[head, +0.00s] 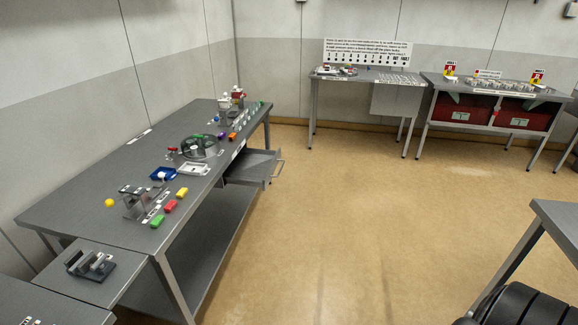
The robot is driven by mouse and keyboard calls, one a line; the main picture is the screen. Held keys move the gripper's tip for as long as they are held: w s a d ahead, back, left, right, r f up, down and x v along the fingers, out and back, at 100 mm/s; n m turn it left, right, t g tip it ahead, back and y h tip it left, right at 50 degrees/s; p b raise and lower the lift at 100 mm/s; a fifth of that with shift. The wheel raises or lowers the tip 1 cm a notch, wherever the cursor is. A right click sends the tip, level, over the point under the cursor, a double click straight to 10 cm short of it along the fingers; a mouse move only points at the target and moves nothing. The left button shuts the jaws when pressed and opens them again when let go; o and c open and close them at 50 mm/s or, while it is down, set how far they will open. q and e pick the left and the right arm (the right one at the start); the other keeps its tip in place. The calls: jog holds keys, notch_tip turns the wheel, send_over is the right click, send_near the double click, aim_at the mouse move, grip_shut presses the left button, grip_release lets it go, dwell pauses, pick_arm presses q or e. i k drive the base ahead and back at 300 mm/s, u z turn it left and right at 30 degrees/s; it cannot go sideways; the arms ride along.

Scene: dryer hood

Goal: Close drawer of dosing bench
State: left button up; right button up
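A long grey metal bench (105,205) runs along the left wall. A grey drawer (252,167) sticks out of its right side, under the top near the far end. The drawer is open, and its bar handle (280,168) faces the open floor. The part of the drawer I can see inside looks empty. No label naming the dosing bench is readable. Neither of my grippers shows in this view.
Small items, including a blue tray (163,174) and a round device (199,148), stand on the bench. Clear tan floor (350,220) lies right of the drawer. Two tables (385,76) (490,92) stand at the back. A grey table corner (560,215) juts in at right.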

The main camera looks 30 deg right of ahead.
aim_at(255, 167)
jog(key=z, duration=0.6)
jog(key=i, duration=0.55)
jog(key=z, duration=0.6)
jog(key=i, duration=1.9)
jog(key=u, duration=0.5)
jog(key=i, duration=1.05)
jog(key=u, duration=0.3)
